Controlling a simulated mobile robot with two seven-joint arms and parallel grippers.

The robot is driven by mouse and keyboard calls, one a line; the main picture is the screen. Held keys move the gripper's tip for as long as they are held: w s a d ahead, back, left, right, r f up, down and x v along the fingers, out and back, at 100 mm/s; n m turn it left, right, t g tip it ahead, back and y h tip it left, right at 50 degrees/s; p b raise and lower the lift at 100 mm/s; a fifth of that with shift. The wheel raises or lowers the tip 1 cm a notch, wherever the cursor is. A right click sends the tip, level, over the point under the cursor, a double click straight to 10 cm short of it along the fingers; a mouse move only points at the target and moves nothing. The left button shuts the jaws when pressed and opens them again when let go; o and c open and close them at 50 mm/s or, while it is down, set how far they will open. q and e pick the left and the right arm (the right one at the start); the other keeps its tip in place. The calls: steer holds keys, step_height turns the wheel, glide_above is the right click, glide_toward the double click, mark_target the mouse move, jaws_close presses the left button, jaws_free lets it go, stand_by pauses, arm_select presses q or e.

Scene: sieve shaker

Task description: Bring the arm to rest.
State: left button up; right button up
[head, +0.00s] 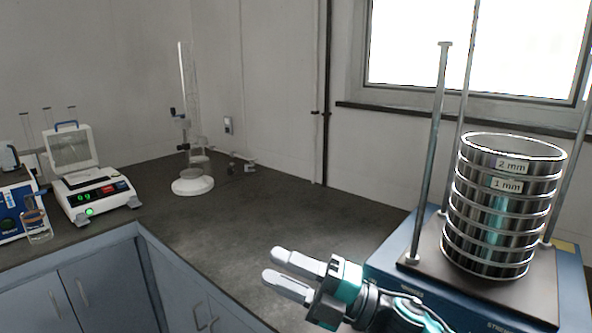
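My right gripper (283,275) is in the lower middle of the head view, in front of the sieve shaker and to its left. Its two grey fingers point left and stand apart, with nothing between them. It appears above the dark worktop (240,225). The sieve shaker (390,262) stands at the right, with a blue base and upright metal rods. A stack of round steel sieves (500,205) stands on its plate; the upper ones are labelled 2 mm and 1 mm. My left gripper is not in view.
A white balance (95,195) with a lit display stands at the left, with a small glass beaker (37,228) and a blue device (12,205) beside it. A tall glass apparatus on a round white base (192,186) stands near the corner. The worktop's middle is clear.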

steer(key=s+d+f+m+t+h, duration=0.3)
steer(key=d+f+m+t+h, duration=0.35)
steer(key=f+m, duration=0.55)
steer(key=s+d+f+m+t+h, duration=0.3)
steer(key=d+f+m+h, duration=0.5)
steer(key=f+m, duration=0.4)
steer(key=s+d+f+m+g+h, duration=0.4)
steer(key=s+f, duration=0.3)
steer(key=s, duration=0.3)
steer(key=shift+s+d+f+m, duration=0.3)
steer(key=shift+d+m, duration=0.2)
steer(key=shift+m, duration=0.3)
steer(key=shift+h, duration=0.25)
